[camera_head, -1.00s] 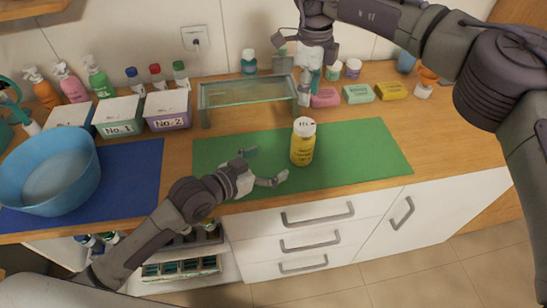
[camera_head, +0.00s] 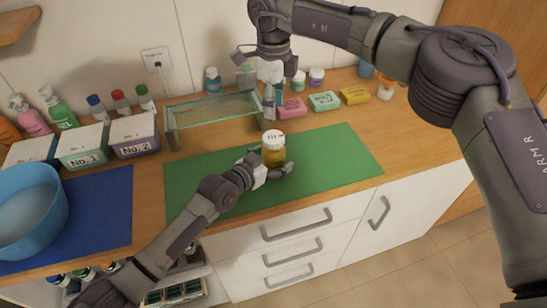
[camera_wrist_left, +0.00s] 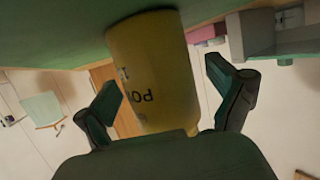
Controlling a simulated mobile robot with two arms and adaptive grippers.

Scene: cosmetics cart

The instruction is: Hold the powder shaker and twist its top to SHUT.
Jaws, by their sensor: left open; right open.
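The powder shaker, a yellow bottle (camera_head: 273,157) with a white top (camera_head: 273,137), stands upright on the green mat (camera_head: 335,154). Dark marks on the top are too small to read. My left gripper (camera_head: 272,165) is open, with its fingers on either side of the bottle's body. In the left wrist view the yellow body (camera_wrist_left: 155,75) is between the two dark fingers (camera_wrist_left: 164,80), with gaps showing on both sides. My right gripper (camera_head: 269,107) is open and points down above and behind the shaker, apart from its top.
A glass-topped stand (camera_head: 212,116) is behind the mat to the left. Pink (camera_head: 291,107), mint (camera_head: 324,101) and yellow soap bars (camera_head: 355,95) lie at the back. A blue basin (camera_head: 32,210) is on the blue mat (camera_head: 105,215). The green mat's right part is clear.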

